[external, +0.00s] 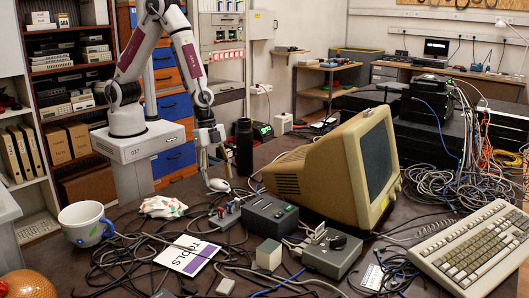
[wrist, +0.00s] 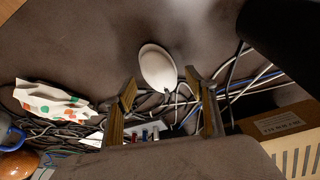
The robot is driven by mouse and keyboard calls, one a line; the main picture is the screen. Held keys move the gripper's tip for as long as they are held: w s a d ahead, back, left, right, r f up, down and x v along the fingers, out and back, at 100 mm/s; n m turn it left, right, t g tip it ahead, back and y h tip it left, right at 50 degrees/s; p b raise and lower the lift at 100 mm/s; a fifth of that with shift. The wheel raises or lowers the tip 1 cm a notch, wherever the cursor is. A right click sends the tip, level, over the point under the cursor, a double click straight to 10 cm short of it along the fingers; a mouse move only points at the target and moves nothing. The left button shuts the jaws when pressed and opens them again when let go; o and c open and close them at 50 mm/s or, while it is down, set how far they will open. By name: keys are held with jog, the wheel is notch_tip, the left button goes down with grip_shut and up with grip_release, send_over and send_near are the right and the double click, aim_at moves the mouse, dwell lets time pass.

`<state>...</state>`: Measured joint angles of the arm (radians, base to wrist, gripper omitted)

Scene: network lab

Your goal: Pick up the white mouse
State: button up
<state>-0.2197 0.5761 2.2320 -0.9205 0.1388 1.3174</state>
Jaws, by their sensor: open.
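The white mouse (external: 219,185) lies on the dark table below my gripper (external: 216,170) in the external view. In the wrist view the mouse (wrist: 158,67) is a smooth white oval, just beyond the fingertips and between their lines. My gripper (wrist: 164,95) is open and empty, its two fingers apart. The fingers do not appear to touch the mouse; the exact height above it is hard to tell. The mouse's lower end lies beside several cables.
A black cylinder (external: 244,146) stands close to the right of my gripper. A patterned white cloth (external: 163,206) lies to the left, and a white mug (external: 86,222) farther left.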

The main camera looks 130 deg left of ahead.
jog(key=shift+w+f, duration=0.15)
jog(key=shift+f, duration=0.4)
dwell(0.4)
jog(key=c, duration=1.2)
